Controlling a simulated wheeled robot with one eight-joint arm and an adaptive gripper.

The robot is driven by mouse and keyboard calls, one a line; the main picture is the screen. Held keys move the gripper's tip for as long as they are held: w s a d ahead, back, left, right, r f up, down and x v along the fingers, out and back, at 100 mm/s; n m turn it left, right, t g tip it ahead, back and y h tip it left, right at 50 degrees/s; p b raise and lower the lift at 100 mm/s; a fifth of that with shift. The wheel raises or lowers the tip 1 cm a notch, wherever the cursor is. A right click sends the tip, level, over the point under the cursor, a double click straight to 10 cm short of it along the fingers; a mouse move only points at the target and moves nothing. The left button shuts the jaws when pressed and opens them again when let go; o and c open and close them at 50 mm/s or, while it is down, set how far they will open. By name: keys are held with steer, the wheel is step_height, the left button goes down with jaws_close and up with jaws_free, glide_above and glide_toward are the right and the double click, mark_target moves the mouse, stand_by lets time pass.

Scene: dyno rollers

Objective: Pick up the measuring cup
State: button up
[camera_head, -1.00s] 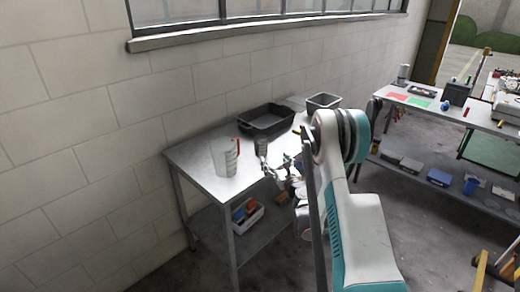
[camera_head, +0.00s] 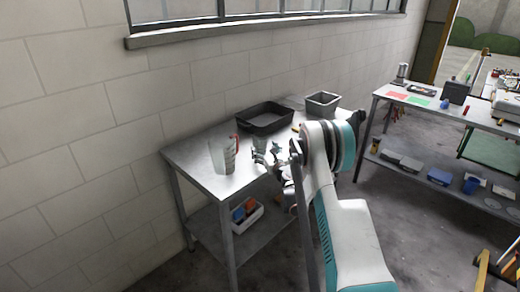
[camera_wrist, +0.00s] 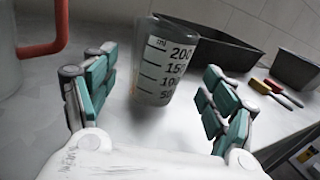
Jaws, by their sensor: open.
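A clear measuring cup (camera_wrist: 163,66) with a dark ml scale stands upright on the metal table (camera_wrist: 290,128). In the wrist view it is ahead of my gripper (camera_wrist: 159,62), in line with the gap between the spread fingers. The gripper is open and empty, with teal pads to either side and apart from the cup. In the head view my gripper (camera_head: 267,156) is low over the table, and its fingers largely cover this cup. A larger clear jug with a red handle (camera_head: 222,156) stands to the left; its handle (camera_wrist: 47,38) shows at the wrist view's left.
A black tray (camera_head: 265,118) lies behind the cup, with a grey bin (camera_head: 322,105) to its right. Red and yellow handled tools (camera_wrist: 275,90) lie on the right. The jug is close on the left. A wall runs behind the table.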

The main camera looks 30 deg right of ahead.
mark_target(263, 147)
steer(key=w, duration=0.3)
steer(key=shift+w+d+b, duration=0.1)
steer(key=shift+w+b, duration=0.05)
steer(key=shift+b, duration=0.25)
steer(key=c, duration=1.2)
steer(key=shift+o, duration=0.2)
steer(key=shift+r, duration=0.2)
